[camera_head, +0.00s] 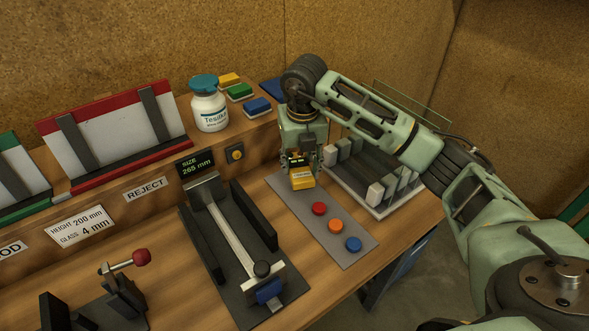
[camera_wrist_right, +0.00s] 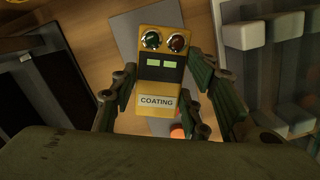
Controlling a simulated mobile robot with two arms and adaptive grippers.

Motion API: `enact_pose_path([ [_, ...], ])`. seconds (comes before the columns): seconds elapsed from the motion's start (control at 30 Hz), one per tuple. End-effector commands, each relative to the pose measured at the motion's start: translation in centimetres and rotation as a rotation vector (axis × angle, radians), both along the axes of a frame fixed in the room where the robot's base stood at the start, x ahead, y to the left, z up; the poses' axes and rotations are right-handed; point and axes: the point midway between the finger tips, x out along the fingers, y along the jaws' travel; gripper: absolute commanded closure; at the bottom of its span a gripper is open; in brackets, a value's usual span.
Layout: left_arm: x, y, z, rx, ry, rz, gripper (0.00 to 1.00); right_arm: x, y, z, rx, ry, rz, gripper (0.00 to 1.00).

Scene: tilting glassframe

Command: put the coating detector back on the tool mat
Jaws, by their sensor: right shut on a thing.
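The coating detector (camera_wrist_right: 158,90) is a yellow box with a dark panel, two lit green bars, two round lamps and a "COATING" label. My right gripper (camera_wrist_right: 160,108) is shut on it, one finger on each side. In the head view the yellow detector (camera_head: 302,180) hangs below my right gripper (camera_head: 301,162), over the back end of the grey tool mat (camera_head: 346,255). I cannot tell whether it touches the mat. Red (camera_head: 319,208), orange (camera_head: 335,226) and blue (camera_head: 353,244) discs sit on the mat in front of it. My left gripper is not in view.
A rack with white and grey blocks (camera_head: 375,190) stands right of the mat. A black measuring fixture (camera_head: 233,240) with a "265 mm" display (camera_head: 195,163) is to the left. A white jar (camera_head: 208,108) and coloured blocks (camera_head: 240,91) stand on the back ledge.

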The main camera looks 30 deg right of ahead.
Motion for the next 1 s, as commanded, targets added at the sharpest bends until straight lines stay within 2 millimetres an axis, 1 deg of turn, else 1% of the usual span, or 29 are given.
enact_pose_path([
  [0.03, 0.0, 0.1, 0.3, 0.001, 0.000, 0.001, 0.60, 0.7, 0.3, -0.2, 0.003, -0.001, -0.002, 0.93],
  [0.17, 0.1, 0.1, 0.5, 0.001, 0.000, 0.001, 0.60, 1.6, 0.5, -0.9, 0.001, -0.002, -0.001, 0.93],
  [0.27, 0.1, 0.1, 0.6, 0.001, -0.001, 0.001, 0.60, 1.7, 0.5, -1.4, 0.001, 0.000, 0.000, 0.93],
  [0.53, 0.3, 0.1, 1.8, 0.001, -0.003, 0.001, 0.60, 1.6, 0.5, -4.8, 0.000, 0.000, 0.001, 0.93],
  [0.77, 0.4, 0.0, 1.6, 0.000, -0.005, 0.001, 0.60, 1.7, 0.5, -5.0, 0.000, -0.002, 0.001, 0.93],
  [0.9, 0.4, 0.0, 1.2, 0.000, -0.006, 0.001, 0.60, 1.6, 0.5, -5.5, 0.000, -0.002, 0.001, 0.93],
  [0.93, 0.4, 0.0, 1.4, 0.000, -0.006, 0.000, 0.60, 1.6, 0.5, -5.3, -0.001, -0.002, 0.001, 0.55],
  [1.0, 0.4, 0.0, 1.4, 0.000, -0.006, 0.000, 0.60, 1.6, 0.5, -5.3, 0.000, -0.001, 0.001, 0.49],
])
